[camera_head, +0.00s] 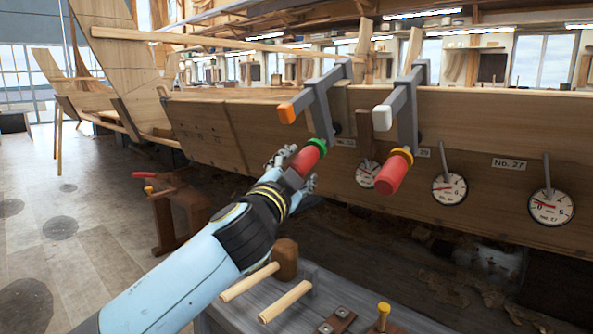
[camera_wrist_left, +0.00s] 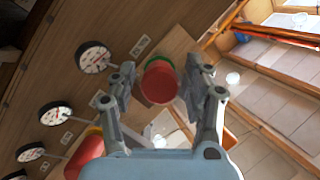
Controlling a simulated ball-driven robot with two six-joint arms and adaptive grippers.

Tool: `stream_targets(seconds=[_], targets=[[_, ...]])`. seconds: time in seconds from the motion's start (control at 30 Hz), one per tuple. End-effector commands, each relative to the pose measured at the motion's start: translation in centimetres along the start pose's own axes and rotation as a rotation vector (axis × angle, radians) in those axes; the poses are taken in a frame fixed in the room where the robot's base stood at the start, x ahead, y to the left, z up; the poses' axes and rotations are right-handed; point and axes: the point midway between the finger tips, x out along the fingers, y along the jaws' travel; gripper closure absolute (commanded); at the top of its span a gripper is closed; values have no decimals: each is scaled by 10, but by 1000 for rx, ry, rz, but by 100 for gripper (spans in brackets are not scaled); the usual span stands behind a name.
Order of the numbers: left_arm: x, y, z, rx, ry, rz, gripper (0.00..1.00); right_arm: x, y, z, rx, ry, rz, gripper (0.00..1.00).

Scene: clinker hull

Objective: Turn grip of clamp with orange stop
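The clamp with the orange stop (camera_head: 287,113) hangs on the plank edge. Its red grip (camera_head: 304,160) with a green collar points down toward me. My left gripper (camera_head: 296,168) is at this grip, one finger on each side. In the left wrist view the red grip (camera_wrist_left: 159,83) lies between the fingertips (camera_wrist_left: 158,88), with narrow gaps showing, so the gripper looks open around it. The orange stop also shows there (camera_wrist_left: 228,140), partly behind a finger. My right gripper is not in view.
A second clamp with a white stop (camera_head: 382,118) and a red grip (camera_head: 391,175) with a yellow collar hangs close to the right. Round dials (camera_head: 449,190) hang along the hull planking (camera_head: 480,130). A bench (camera_head: 340,290) with wooden dowels stands below.

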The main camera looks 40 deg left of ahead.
Motion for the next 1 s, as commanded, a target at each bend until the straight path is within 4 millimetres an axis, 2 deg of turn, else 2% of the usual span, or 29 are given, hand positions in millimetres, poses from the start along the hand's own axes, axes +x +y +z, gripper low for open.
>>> stream_targets(seconds=[0.27, 0.4, 0.47, 0.8, 1.0], targets=[[0, 0, 0, 0, -1, 0, 41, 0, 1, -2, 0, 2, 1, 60], [-8, 1, 1, 0, -1, 1, 41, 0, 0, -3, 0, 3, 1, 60], [-17, 1, 1, 0, -2, 3, 41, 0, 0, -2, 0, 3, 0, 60], [-91, 1, 1, -1, -4, 3, 41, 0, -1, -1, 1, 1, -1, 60], [-116, 1, 0, -1, -1, 1, 41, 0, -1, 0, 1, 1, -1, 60]])
